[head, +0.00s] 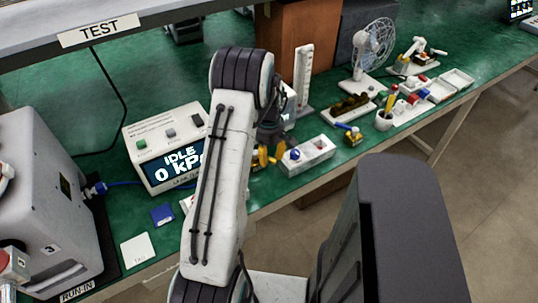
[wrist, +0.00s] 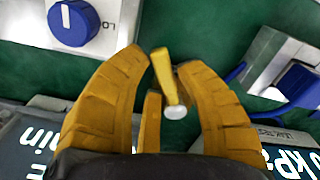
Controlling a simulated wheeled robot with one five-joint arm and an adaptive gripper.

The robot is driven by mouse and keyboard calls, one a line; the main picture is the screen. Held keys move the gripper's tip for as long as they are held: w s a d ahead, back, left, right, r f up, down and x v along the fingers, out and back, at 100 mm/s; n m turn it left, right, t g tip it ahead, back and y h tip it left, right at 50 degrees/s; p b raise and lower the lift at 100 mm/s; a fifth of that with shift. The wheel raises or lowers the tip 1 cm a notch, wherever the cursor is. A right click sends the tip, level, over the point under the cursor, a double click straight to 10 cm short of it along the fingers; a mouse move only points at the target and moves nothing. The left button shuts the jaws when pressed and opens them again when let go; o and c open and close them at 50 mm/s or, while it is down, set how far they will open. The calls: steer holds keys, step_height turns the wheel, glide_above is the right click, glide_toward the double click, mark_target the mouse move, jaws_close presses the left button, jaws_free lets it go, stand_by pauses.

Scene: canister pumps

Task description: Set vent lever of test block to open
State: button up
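My gripper (wrist: 163,62) has two yellow fingers. They stand apart in the wrist view. A slim yellow lever (wrist: 162,72) with a pale round end (wrist: 175,112) shows between them, nearer the right finger; whether they touch, I cannot tell. Another yellow piece (wrist: 152,125) stands beside it, partly hidden. The block under the lever is hidden by my gripper, and I cannot read any vent marking. In the head view my gripper (head: 268,158) is low over the green bench, partly behind my arm.
A white block (head: 318,153) with a blue knob (head: 295,154) stands right of my gripper; the knob (wrist: 73,22) also shows in the wrist view. The leak-test display box (head: 140,151) reads IDLE, 0 kPa. A yellow-and-blue part (head: 353,136) lies farther right on the bench.

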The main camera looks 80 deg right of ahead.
jaws_close()
steer(key=shift+a, duration=0.1)
steer(key=m, duration=0.1)
steer(key=m+b, duration=0.1)
steer(key=a+m, duration=0.1)
steer(key=shift+w+f+b, duration=0.15)
steer(key=shift+w+b, duration=0.1)
steer(key=shift+b, duration=0.15)
steer(key=m, duration=0.1)
steer(key=a+m+b, duration=0.1)
steer(key=shift+w+m, duration=0.35)
steer(key=shift+m, duration=0.05)
steer(key=m, duration=0.1)
steer(key=w+a+m+b, duration=0.1)
steer(key=m, duration=0.1)
steer(key=shift+w+a+m+b, duration=0.1)
steer(key=shift+w+m+b, duration=0.15)
steer(key=shift+m, duration=0.5)
steer(key=shift+w+a+m+b, duration=0.15)
steer(key=shift+w+m, duration=0.15)
steer(key=shift+m, duration=0.45)
